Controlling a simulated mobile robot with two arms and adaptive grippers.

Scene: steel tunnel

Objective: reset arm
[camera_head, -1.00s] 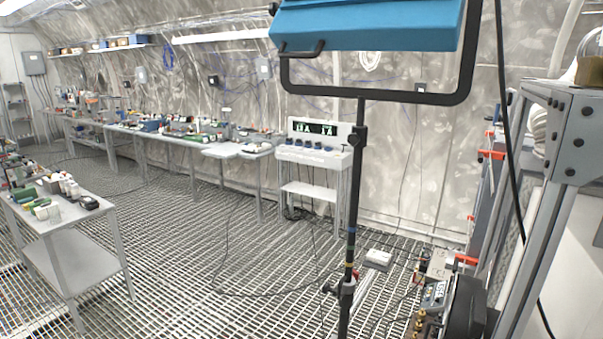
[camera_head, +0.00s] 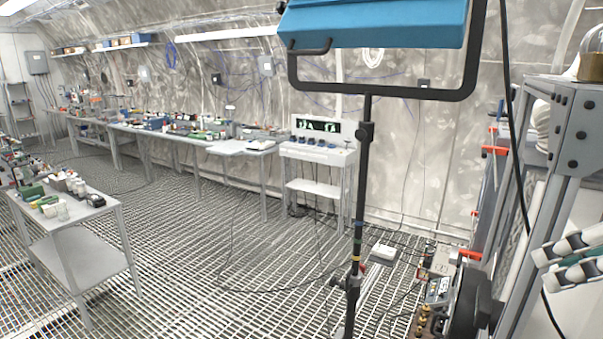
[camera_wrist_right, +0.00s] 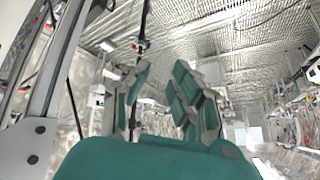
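My right gripper (camera_head: 545,268) comes in at the right edge of the head view, with pale and green fingers pointing left. It is beside the grey metal frame post and over no work surface. In the right wrist view the fingers of this gripper (camera_wrist_right: 160,72) stand apart with nothing between them, so it is open and empty. That view looks upside down, with the floor grating at the top. My left gripper is in neither view now. The task names no object.
A black stand (camera_head: 361,200) carrying a blue lamp (camera_head: 375,24) stands in front. A grey metal frame (camera_head: 573,130) rises close at right. A cluttered table (camera_head: 110,215) is at left, and long benches (camera_head: 215,145) line the wall. The grating floor (camera_head: 190,230) between is mostly clear.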

